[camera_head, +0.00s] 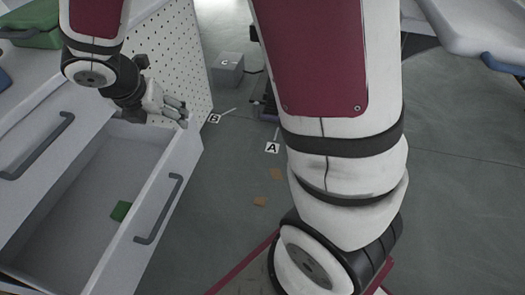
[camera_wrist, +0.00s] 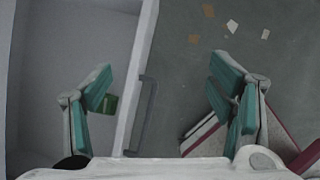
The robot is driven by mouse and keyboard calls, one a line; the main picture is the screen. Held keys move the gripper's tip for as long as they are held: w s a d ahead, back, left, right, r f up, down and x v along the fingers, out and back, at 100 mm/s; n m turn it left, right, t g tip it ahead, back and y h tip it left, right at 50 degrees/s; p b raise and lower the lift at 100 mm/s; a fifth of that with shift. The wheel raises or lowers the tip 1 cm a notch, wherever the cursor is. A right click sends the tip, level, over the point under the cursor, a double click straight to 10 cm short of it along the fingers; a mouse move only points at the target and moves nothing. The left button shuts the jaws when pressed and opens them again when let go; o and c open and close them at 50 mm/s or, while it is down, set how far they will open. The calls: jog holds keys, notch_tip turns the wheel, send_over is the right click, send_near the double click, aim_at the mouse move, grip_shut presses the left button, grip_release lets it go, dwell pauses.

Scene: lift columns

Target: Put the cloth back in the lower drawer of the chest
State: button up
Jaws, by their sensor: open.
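The lower drawer (camera_head: 85,190) of the chest is pulled open, with a grey handle (camera_head: 158,208) on its front. A small dark green piece (camera_head: 120,211), which looks like the cloth, lies on the drawer floor near the front wall. It also shows in the wrist view (camera_wrist: 110,103), partly behind a finger. My gripper (camera_head: 180,112) is open and empty, above the far end of the drawer's front. In the wrist view my gripper (camera_wrist: 162,80) has its teal fingers spread either side of the drawer's front wall (camera_wrist: 136,70).
The upper drawer front with its handle (camera_head: 36,147) is at left. A green object (camera_head: 38,28) sits on top of the chest. A white perforated panel (camera_head: 180,55) stands behind. A grey box marked C (camera_head: 229,70) is on the floor. Small tan pieces (camera_head: 276,174) lie on open floor.

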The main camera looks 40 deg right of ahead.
jog(key=s+d+r+m+g, duration=0.1)
jog(key=s+d+r+m, duration=0.3)
jog(key=s+r+m, duration=0.3)
jog(key=s+d+r+m+g, duration=0.1)
jog(key=s+d+r+m, duration=0.3)
jog(key=s+m, duration=0.45)
jog(key=s+a+r+m+g+y, duration=0.1)
jog(key=s+a+m+y, duration=0.2)
jog(key=s+m, duration=0.9)
jog(key=s, duration=0.4)
jog(key=shift+s+a, duration=0.15)
jog(key=shift+s, duration=0.25)
jog(key=shift+r, duration=0.1)
notch_tip(320, 180, up, 23)
jog(key=t+p, duration=0.3)
jog(key=p, duration=1.8)
jog(key=shift+t, duration=0.3)
jog(key=shift+w+r, duration=0.1)
